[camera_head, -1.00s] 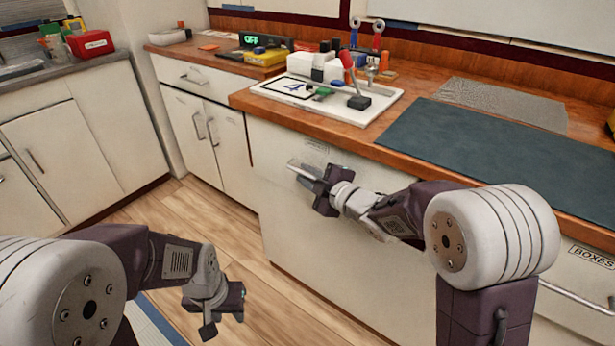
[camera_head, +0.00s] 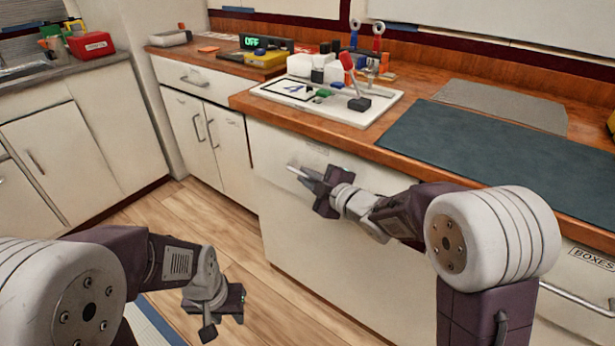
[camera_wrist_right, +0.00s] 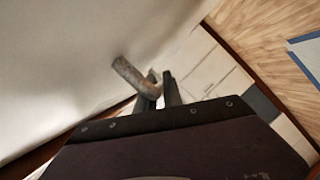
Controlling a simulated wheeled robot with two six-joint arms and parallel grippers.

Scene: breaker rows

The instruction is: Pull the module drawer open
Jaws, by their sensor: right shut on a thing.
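The module drawer (camera_head: 285,150) is a cream front below the wooden counter, with a partly unreadable label near its top edge. Its metal bar handle (camera_head: 297,171) sticks out at my right gripper. My right gripper (camera_head: 308,178) is shut on the handle. In the right wrist view the grey, worn handle (camera_wrist_right: 137,77) runs in between the two dark fingers (camera_wrist_right: 160,90). No gap shows between the drawer front and the cabinet.
The counter above holds a white tray (camera_head: 372,121) with small parts, a dark mat (camera_head: 490,150) and a grey mesh sheet (camera_head: 500,104). A drawer labelled BOXES (camera_head: 590,262) is at the right. The wood floor (camera_head: 190,220) on the left is clear.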

